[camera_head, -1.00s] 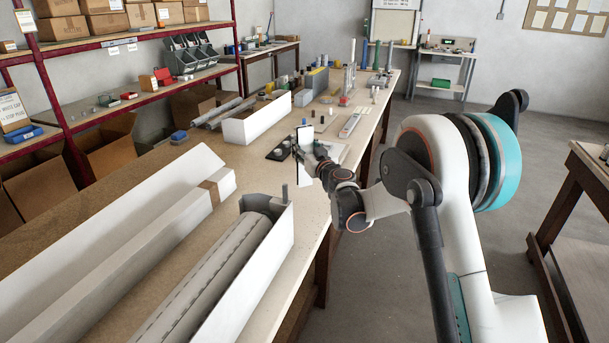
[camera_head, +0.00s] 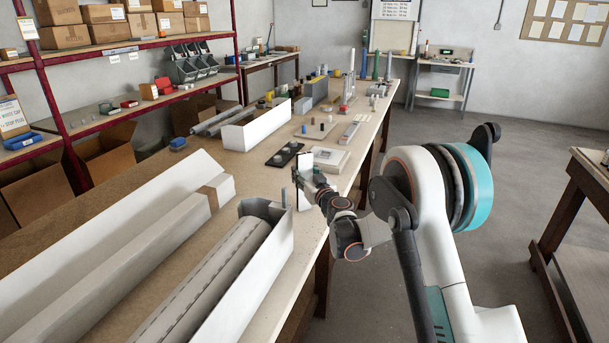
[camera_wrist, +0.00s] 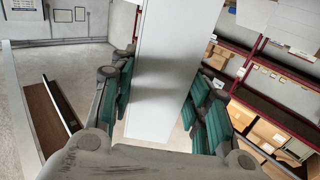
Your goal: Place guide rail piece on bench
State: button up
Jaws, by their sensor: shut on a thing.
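The guide rail piece (camera_head: 304,199) is a white strip, held upright at the bench's right edge. In the wrist view the guide rail piece (camera_wrist: 165,65) is a long flat white length running up between the teal-padded fingers. My gripper (camera_head: 306,179) is shut on it, just beyond the far end of the open white housing. The bench (camera_head: 262,178) is a long, light-brown worktop. I cannot tell whether the piece's lower end touches the bench.
An open white housing (camera_head: 265,275) with a grey slatted roll (camera_head: 205,280) lies in the foreground. A long white box profile (camera_head: 130,262) lies left of it. A black tray (camera_head: 284,154) and a pale block (camera_head: 330,157) lie beyond my gripper. Bare bench shows left of the tray.

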jog(key=o, duration=1.1)
jog(key=shift+f, duration=0.1)
